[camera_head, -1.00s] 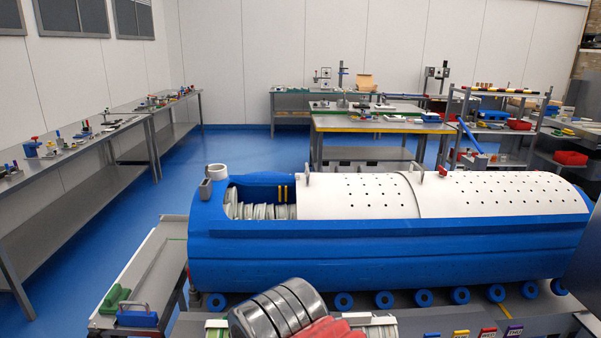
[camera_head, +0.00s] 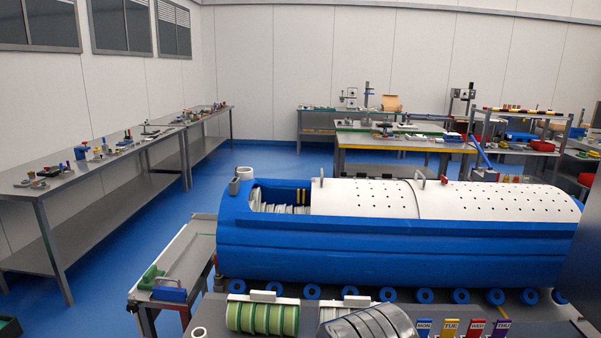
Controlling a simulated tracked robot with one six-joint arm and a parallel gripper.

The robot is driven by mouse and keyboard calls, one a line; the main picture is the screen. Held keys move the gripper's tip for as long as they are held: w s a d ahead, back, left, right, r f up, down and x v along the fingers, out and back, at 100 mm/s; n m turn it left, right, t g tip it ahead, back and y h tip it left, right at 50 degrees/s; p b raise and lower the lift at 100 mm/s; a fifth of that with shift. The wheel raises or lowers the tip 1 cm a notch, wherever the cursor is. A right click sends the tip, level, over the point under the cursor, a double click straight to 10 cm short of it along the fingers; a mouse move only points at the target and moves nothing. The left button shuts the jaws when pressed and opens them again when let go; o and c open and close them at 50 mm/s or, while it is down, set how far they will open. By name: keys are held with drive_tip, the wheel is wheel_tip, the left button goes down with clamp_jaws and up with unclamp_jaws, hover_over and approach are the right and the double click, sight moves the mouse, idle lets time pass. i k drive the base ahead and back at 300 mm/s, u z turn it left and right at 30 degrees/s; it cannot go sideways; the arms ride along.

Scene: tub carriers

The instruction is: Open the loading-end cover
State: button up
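A long blue tub machine (camera_head: 400,240) lies across the middle of the view. Two curved white perforated covers lie over its top: a left one (camera_head: 365,198) and a right one (camera_head: 500,200). A small upright handle (camera_head: 321,171) stands near the left cover's left edge. Left of that edge the top is open, and pale ribbed rolls (camera_head: 285,208) show inside. Which cover is the loading-end one is not marked. My gripper is not clearly in view. A dark grey ribbed shape (camera_head: 370,325) is cut off at the bottom edge, and I cannot tell what it is.
A green-banded tub carrier (camera_head: 262,318) stands in front. Coloured day tags (camera_head: 460,328) stand to its right. A narrow side table (camera_head: 185,255) with green and blue blocks adjoins the left end. Benches (camera_head: 100,165) line the left wall, with blue floor clear between.

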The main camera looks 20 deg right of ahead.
sight(329, 197)
drive_tip(key=z, duration=0.45)
drive_tip(key=k, duration=0.75)
drive_tip(key=z, duration=0.2)
drive_tip(key=i, duration=0.85)
drive_tip(key=u, duration=0.4)
drive_tip(key=i, duration=0.6)
drive_tip(key=u, duration=0.65)
drive_tip(key=i, duration=0.5)
drive_tip(key=u, duration=0.1)
